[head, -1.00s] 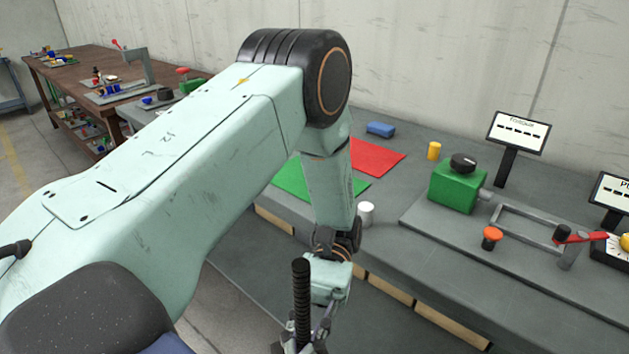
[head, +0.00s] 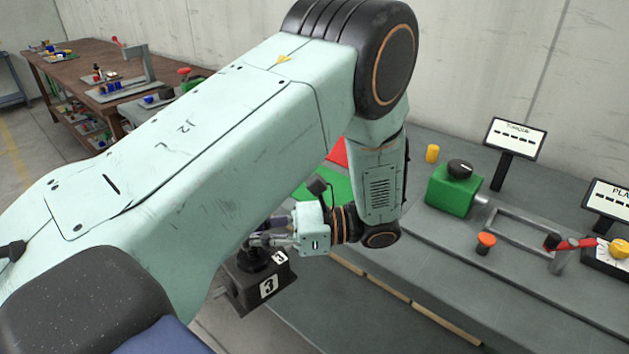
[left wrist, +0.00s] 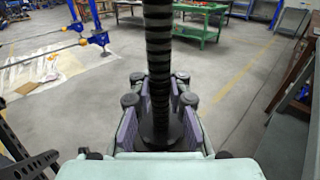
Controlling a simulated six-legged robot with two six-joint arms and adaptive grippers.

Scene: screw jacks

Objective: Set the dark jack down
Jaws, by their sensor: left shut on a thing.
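The dark jack (head: 250,287) is a blackish box with white labels marked 3. It hangs at the bench's front left edge in the head view, partly hidden by my left arm. My left gripper (head: 266,242) is shut on its upper part. In the left wrist view the jack's dark threaded screw (left wrist: 158,60) stands between the purple-padded fingers of my left gripper (left wrist: 158,125). I cannot tell how high the jack is above the floor. My right gripper is not in view.
The green mat (head: 330,186) and red mat (head: 337,152) lie on the grey bench, partly behind my arm. A green box (head: 452,192) with a black knob, a frame with a red lever (head: 575,244), an orange button (head: 486,240) and a yellow cylinder (head: 432,153) stand to the right.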

